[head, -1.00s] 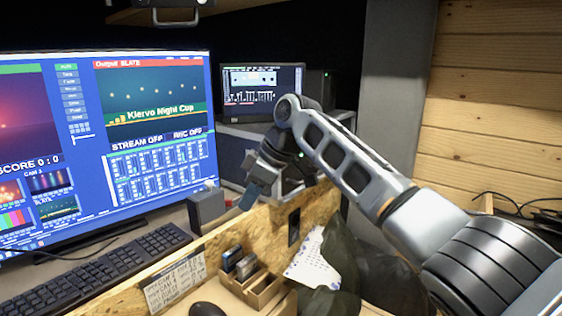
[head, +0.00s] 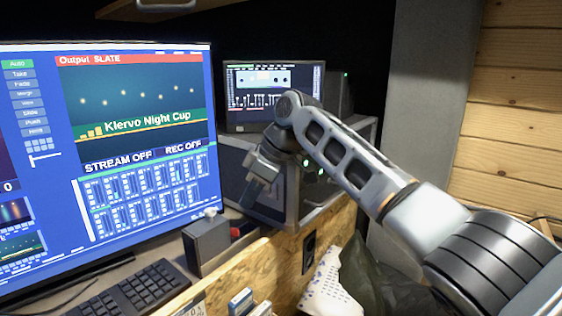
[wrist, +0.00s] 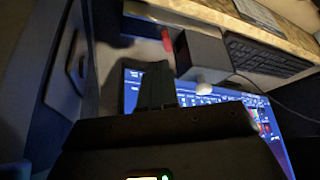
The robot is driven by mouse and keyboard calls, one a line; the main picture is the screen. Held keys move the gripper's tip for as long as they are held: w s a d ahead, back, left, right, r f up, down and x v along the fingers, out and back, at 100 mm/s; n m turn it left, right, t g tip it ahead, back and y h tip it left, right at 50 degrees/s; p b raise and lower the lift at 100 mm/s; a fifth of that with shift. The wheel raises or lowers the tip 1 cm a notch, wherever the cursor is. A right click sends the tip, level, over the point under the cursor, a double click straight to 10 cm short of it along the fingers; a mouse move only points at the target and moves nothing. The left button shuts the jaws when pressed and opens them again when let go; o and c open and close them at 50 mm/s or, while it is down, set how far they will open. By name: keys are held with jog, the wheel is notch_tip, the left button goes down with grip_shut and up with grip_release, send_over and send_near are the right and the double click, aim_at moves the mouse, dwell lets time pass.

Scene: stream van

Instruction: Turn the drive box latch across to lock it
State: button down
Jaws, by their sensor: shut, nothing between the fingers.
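A small dark grey box (head: 207,243), seemingly the drive box, stands on the desk in front of the big monitor's right edge. A small pale knob (head: 210,213) sits on it, perhaps the latch; its turn is unclear. In the wrist view the box (wrist: 203,52) and its pale knob (wrist: 204,88) lie just right of my fingers. A red piece (wrist: 167,40) shows beside the box. My gripper (head: 249,196) is shut and empty, pointing down, above and right of the box in the head view, apart from it. Its dark fingers (wrist: 156,86) are together in the wrist view.
The big monitor (head: 130,160) stands close on the left, with a keyboard (head: 130,292) before it. A grey equipment case (head: 325,190) stands behind my gripper, carrying a small screen (head: 262,80). A wooden board edge (head: 270,270) runs along the desk's front.

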notch_tip(320, 180, down, 4)
jog(key=b, duration=0.3)
jog(key=shift+f, duration=1.15)
jog(key=shift+s+a, duration=0.1)
jog(key=shift+a, duration=0.05)
jog(key=shift+s+a+p, duration=0.1)
jog(key=shift+s+p, duration=0.4)
jog(key=shift+p, duration=0.95)
jog(key=shift+d+r+p, duration=0.1)
jog(key=shift+d+p, duration=0.3)
notch_tip(320, 180, up, 6)
jog(key=p, duration=0.4)
jog(key=shift+d, duration=0.1)
